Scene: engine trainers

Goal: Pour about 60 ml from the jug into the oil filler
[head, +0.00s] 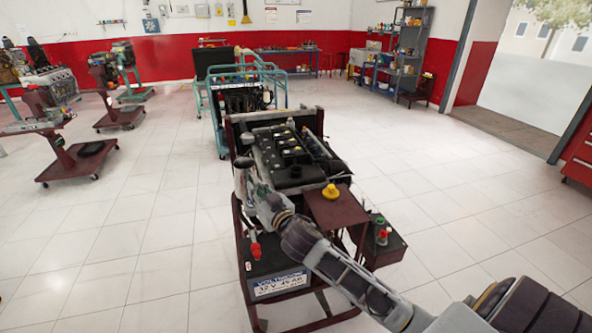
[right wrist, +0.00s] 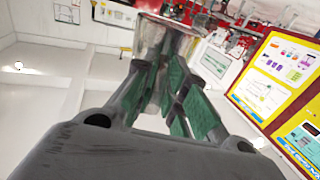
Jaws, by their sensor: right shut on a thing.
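My right gripper (head: 246,180) is at the left side of the near engine (head: 285,150). In the right wrist view my right gripper (right wrist: 168,85) is shut on the clear jug (right wrist: 172,36), which shows beyond the green-padded fingers. In the head view the jug (head: 243,162) is small and partly hidden by the gripper; its tilt and contents cannot be made out. A dark round fitting (head: 296,170) sits at the near end of the engine's black top; I cannot tell if it is the oil filler. My left gripper is out of view.
A yellow cap-like part (head: 331,190) lies on the stand's brown tray (head: 340,208). A battery (head: 280,284) sits low in front, with a red-topped part (head: 255,250) above it. More engine stands are behind and left. The tiled floor is clear to the right.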

